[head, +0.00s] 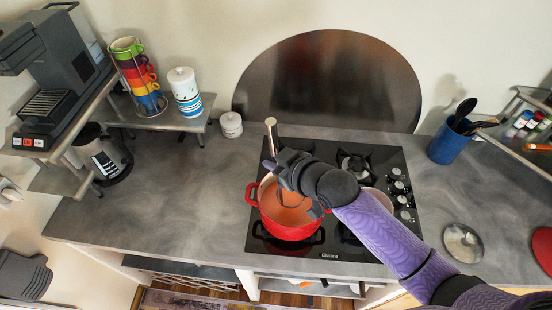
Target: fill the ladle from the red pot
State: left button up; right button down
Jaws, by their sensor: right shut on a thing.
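The red pot (287,228) stands on the front left of the black cooktop (343,244), with an orange-brown content showing inside. My right gripper (276,168) is over the pot's back rim and is shut on the ladle (271,130). The ladle's pale handle end sticks up behind the gripper. The ladle's lower part is mostly hidden by the gripper; a thin dark curve shows inside the pot, and I cannot tell how deep the bowl is.
A second pan (379,198) is partly hidden behind my right arm. A glass lid (463,243) lies on the counter to the right. A blue utensil holder (447,145) stands at the back right. The counter left of the cooktop (180,200) is clear.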

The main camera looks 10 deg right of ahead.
aim_at(276, 139)
notch_tip(276, 139, up, 3)
jog(key=shift+f+p, duration=0.1)
jog(key=shift+p, duration=0.9)
jog(key=shift+r, duration=2.1)
